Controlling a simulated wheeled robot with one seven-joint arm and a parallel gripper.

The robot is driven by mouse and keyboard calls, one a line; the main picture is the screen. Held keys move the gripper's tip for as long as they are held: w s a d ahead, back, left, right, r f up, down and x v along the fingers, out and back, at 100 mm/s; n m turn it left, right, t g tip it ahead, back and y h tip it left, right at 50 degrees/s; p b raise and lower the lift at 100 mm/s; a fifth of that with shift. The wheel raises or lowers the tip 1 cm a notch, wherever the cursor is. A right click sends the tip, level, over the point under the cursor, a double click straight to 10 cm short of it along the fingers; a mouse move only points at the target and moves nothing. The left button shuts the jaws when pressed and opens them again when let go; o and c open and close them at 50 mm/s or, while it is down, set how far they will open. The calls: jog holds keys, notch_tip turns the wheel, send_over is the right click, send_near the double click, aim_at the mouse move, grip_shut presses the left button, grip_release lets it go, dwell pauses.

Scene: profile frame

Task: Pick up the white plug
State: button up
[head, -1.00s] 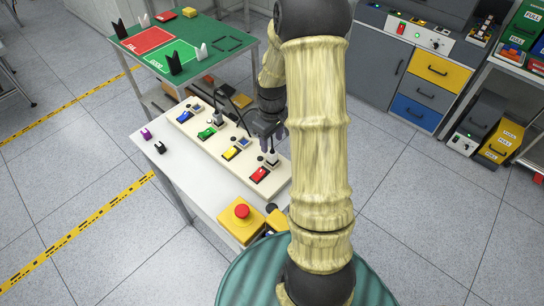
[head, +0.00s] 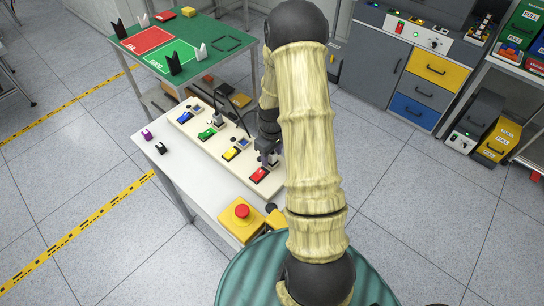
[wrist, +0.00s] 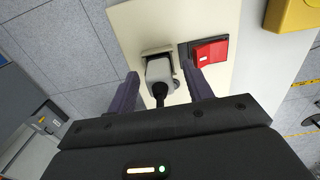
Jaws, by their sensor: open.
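The white plug (wrist: 160,72) sits at a socket on the cream board (wrist: 130,22) in the wrist view, with a black cable leading from it toward my gripper. My gripper (wrist: 160,86) is open, one finger on each side of the plug, with a gap to it. The red switch (wrist: 209,52) is just right of the plug on the same board. In the head view my gripper (head: 268,152) is low over the near end of the board, and my arm partly covers this area. The plug is hard to make out there.
The board on the white table (head: 165,165) also bears blue (head: 184,117), green (head: 206,134) and yellow (head: 230,155) switches. A yellow box with a red button (head: 241,212) stands at the near edge. A green table (head: 190,60) stands behind.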

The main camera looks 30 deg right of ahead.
jog(key=shift+w+f, duration=0.15)
jog(key=shift+a, duration=0.2)
jog(key=shift+d, duration=0.25)
jog(key=shift+c, duration=0.2)
jog(key=shift+s+d, duration=0.1)
jog(key=shift+s, duration=0.1)
jog(key=c, duration=1)
jog(key=shift+c, duration=0.2)
notch_tip(320, 180, up, 10)
jog(key=shift+r+b, duration=0.1)
jog(key=shift+b, duration=0.7)
